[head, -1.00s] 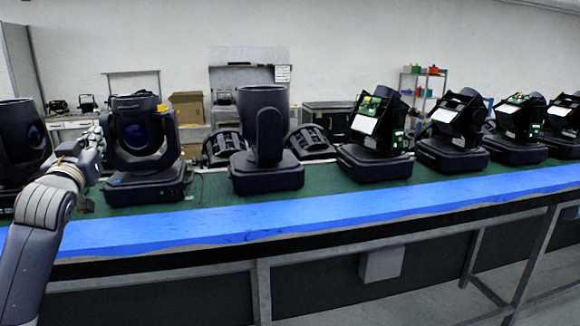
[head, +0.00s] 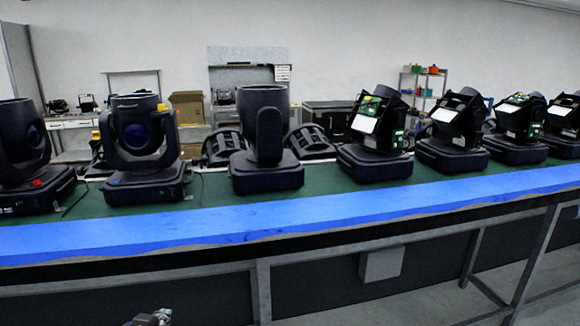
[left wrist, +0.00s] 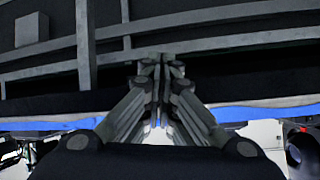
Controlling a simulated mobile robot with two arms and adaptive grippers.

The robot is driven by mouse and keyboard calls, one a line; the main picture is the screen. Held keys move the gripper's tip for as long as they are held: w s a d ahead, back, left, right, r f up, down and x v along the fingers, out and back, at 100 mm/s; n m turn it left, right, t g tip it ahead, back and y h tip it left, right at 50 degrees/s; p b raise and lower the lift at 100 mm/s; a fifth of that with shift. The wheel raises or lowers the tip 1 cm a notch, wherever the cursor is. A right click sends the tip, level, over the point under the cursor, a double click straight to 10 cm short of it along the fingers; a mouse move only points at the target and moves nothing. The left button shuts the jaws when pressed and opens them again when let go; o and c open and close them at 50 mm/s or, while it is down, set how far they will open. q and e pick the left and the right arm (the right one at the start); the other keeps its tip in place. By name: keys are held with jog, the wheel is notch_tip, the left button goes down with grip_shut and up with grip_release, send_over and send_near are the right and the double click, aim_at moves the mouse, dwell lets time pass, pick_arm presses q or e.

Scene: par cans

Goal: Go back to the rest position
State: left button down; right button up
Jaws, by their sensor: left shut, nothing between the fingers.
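My left gripper (left wrist: 163,75) shows in the left wrist view with its fingers together and nothing between them. In the head view only a small part of my left gripper (head: 150,318) shows at the bottom edge, below and in front of the bench. A row of black par cans stands on the green bench top: one at the far left (head: 22,150), one beside it (head: 140,150), one in the middle (head: 265,140), and several open ones with white panels (head: 375,135) to the right. My right gripper is not in view.
The bench's blue front edge (head: 300,215) runs across the head view, with metal legs (head: 262,290) and a grey box (head: 382,263) beneath. Shelves (head: 425,85) and cardboard boxes (head: 187,107) stand at the back wall. The space in front of the bench looks clear.

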pick_arm(q)
jog(key=s+d+f+g, duration=0.3)
jog(key=s+f, duration=0.2)
jog(key=s, duration=0.5)
jog(key=s+d+f+m+g+h, duration=0.15)
jog(key=s+f, duration=0.35)
jog(key=s, duration=0.6)
jog(key=s+d+f+g, duration=0.4)
jog(key=s+f, duration=0.1)
jog(key=s, duration=0.5)
notch_tip(320, 180, down, 25)
jog(key=s, duration=0.1)
jog(key=s+a+f+g+p, duration=0.1)
jog(key=s+f, duration=0.6)
jog(key=s, duration=0.1)
jog(key=s+a+f+g, duration=0.1)
jog(key=s+a+f, duration=0.1)
jog(key=s+f, duration=0.6)
jog(key=shift+s+a+p, duration=0.25)
jog(key=shift+s+p, duration=0.1)
jog(key=shift+s, duration=0.3)
